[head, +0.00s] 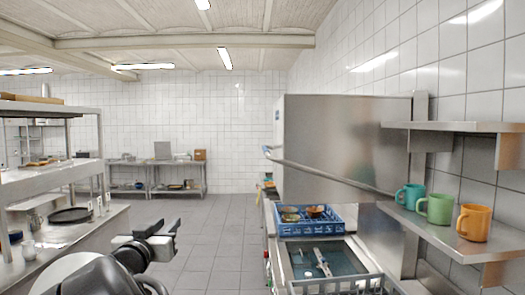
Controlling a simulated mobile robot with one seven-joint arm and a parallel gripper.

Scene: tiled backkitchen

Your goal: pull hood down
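The hood (345,140) is a large brushed-steel box at centre right in the head view. It stands raised, with open space between its lower edge and the blue rack (309,221) below. A long bar handle (320,174) runs along the hood's side and front. My gripper (172,232) is at the lower left, over the floor aisle, well apart from the hood and its handle. Nothing shows held in it. Its fingers are small and seen at an angle, so their opening is unclear.
The blue rack holds bowls. A sink (322,262) with a wire basket is in front. A wall shelf (452,228) at right carries teal, green and orange mugs. A steel shelving counter (70,240) stands at left. The tiled aisle (215,225) is clear.

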